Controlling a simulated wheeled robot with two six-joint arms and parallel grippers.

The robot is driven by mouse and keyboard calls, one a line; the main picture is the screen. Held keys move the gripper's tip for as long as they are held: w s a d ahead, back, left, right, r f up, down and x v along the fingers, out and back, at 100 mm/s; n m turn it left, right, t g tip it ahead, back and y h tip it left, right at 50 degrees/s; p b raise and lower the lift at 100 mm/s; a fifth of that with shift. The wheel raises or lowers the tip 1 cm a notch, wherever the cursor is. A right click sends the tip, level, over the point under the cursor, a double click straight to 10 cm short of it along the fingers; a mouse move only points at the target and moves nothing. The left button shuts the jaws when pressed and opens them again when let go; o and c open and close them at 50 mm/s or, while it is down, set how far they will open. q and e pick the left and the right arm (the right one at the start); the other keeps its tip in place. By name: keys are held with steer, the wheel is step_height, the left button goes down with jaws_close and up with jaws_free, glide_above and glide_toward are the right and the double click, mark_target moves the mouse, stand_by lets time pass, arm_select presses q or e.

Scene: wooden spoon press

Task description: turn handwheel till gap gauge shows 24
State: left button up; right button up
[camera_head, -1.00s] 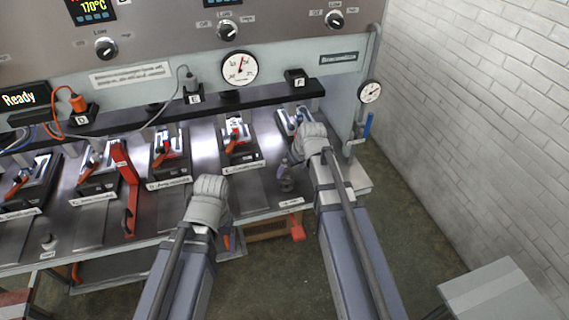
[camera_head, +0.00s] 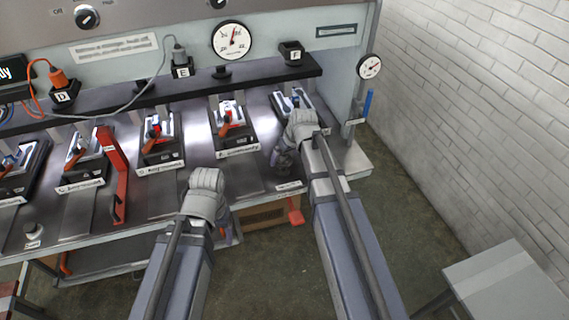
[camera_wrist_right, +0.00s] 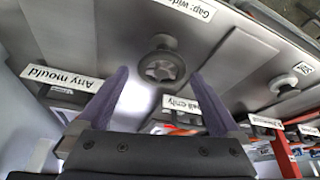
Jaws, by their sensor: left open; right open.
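A round grey lobed knob, apparently the handwheel (camera_wrist_right: 160,68), sits on a metal panel beside a label reading "Gap: wide" in the right wrist view. In the head view my right gripper (camera_head: 284,160) hangs over the front right of the bench and mostly hides it. In the wrist view my right gripper (camera_wrist_right: 160,82) is open, its two fingers either side of the knob; contact cannot be told. A large white dial (camera_head: 232,40) and a small dial (camera_head: 370,66) are in view; their numbers are too small to read. My left gripper (camera_head: 206,192) is open, its fingers mostly hidden.
Several moulds with orange handles (camera_head: 160,142) line the bench. A red lever (camera_head: 113,175) stands at the left. A black shelf (camera_head: 200,85) with sockets and cables runs behind. A brick wall (camera_head: 470,100) is at the right, a grey box (camera_head: 505,285) at lower right.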

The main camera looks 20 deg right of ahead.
steer(key=shift+w+a+f+b, duration=0.1)
steer(key=shift+w+f+b, duration=0.15)
steer(key=shift+f, duration=0.4)
arm_select(q)
steer(key=shift+f, duration=0.6)
arm_select(e)
steer(key=c, duration=1.2)
steer(key=shift+o, duration=0.2)
